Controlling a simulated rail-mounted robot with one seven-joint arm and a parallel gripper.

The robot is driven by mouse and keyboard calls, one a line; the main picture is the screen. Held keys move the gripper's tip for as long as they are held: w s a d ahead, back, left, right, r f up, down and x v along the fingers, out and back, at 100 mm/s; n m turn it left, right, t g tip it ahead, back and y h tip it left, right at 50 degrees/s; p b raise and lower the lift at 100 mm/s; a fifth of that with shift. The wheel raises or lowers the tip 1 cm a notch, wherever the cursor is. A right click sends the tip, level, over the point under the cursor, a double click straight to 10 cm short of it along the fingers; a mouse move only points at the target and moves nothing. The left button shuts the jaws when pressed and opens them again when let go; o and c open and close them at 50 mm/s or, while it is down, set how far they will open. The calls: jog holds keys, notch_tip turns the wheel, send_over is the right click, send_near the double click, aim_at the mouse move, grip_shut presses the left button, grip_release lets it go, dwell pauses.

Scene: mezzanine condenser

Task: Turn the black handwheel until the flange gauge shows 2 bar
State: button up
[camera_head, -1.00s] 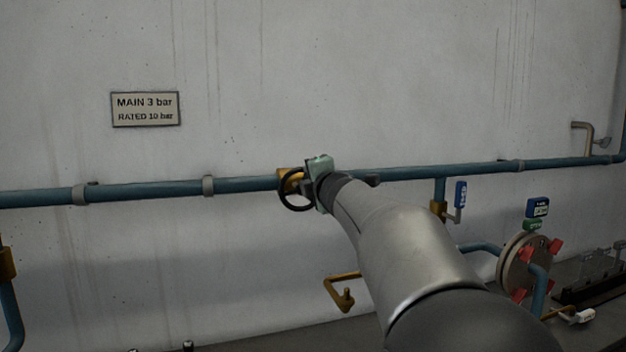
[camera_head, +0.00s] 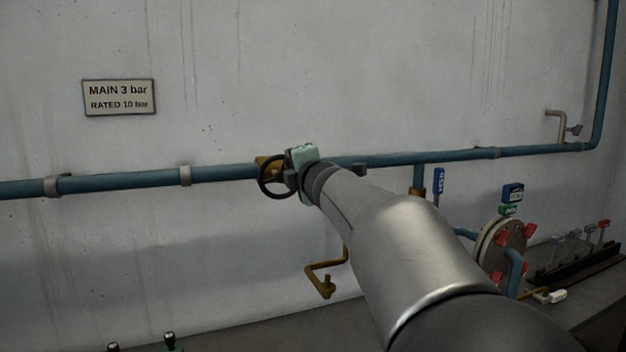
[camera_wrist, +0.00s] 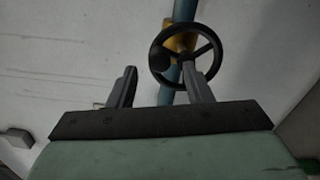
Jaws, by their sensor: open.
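The black handwheel (camera_head: 262,180) sits in front of a brass valve body on the blue wall pipe. In the wrist view the spoked handwheel (camera_wrist: 187,56) is ahead of my gripper, with a round black knob at its left rim. My gripper (camera_wrist: 160,82) is open and empty. Its right finger overlaps the wheel's lower rim in the picture; I cannot tell if they touch. In the head view my gripper (camera_head: 288,172) is just right of the wheel and hides part of it. The flange gauge (camera_head: 513,193), a small blue display, stands above the round flange (camera_head: 498,250); its reading is too small to read.
A wall sign (camera_head: 119,98) reads MAIN 3 bar, RATED 10 bar. A brass crank-shaped handle (camera_head: 325,280) is below the pipe. A blue-tagged valve (camera_head: 438,182) hangs right of my arm. Several levers (camera_head: 590,240) stand at the far right.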

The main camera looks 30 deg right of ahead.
jog(key=s+a, duration=0.1)
jog(key=s, duration=1.3)
jog(key=shift+a+p, duration=0.15)
jog(key=shift+p, duration=0.2)
jog(key=s+a+f+m+g+h, duration=0.1)
jog(key=s+a+f+m+g, duration=0.15)
jog(key=f+m+g, duration=0.65)
jog(key=s+a+f+m+h, duration=0.1)
jog(key=s+f+m, duration=0.3)
jog(key=f, duration=1.2)
jog(key=s+a+f+m+g+y, duration=0.3)
jog(key=s+a+f+m+g, duration=0.3)
jog(key=s+a+f, duration=0.5)
jog(key=s+f+g, duration=0.2)
jog(key=s+f, duration=0.1)
jog(key=s, duration=0.1)
jog(key=shift+s+g+y, duration=0.25)
jog(key=shift+g+y, duration=0.05)
jog(key=shift+y, duration=0.1)
